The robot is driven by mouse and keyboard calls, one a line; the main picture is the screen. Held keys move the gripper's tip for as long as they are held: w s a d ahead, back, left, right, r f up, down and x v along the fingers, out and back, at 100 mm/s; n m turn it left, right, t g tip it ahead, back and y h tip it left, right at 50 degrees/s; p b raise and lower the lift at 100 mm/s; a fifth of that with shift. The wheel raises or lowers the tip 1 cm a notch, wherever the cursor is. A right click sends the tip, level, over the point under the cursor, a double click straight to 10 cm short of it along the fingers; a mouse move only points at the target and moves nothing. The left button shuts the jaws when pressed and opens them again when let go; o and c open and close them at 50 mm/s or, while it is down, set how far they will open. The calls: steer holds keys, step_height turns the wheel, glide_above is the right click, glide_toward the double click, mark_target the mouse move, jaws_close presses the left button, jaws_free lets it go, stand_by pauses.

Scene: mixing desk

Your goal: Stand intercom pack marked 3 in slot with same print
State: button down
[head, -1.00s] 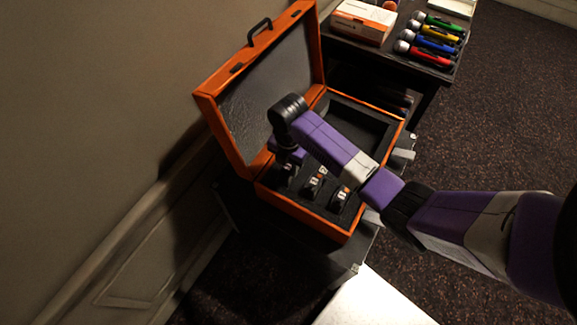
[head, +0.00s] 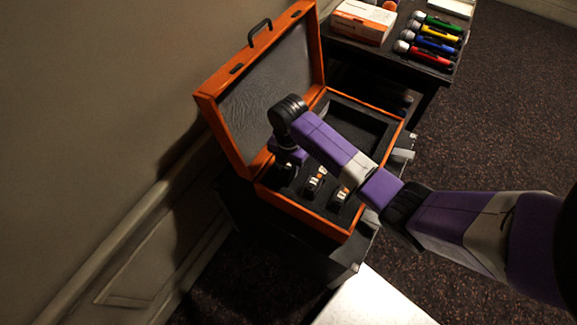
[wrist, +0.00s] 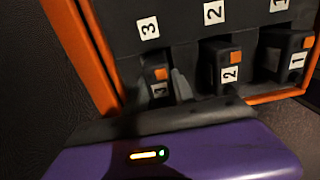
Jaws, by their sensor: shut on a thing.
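The intercom pack marked 3 (wrist: 160,74) is a small dark block with an orange patch and a white 3 label. My gripper (wrist: 164,92) is shut on it; one grey finger shows along its right side. The pack stands in line with the slot print 3 (wrist: 148,28) in the dark foam, at the slot's place. How deep it sits cannot be told. In the head view the pack (head: 288,171) is partly covered by my wrist, at the left end of the case's front row.
Packs marked 2 (wrist: 229,75) and 1 (wrist: 297,62) stand beside it under their own prints. The orange case (head: 300,208) is open, its lid (head: 216,128) up on the left. A side table holds a box (head: 362,22) and several microphones (head: 430,55).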

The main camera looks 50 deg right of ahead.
steer(key=shift+f, duration=0.2)
steer(key=c, duration=1)
jaws_free()
steer(key=shift+o, duration=0.2)
step_height(320, 180, up, 8)
steer(key=shift+f+b, duration=0.1)
steer(key=shift+b, duration=0.2)
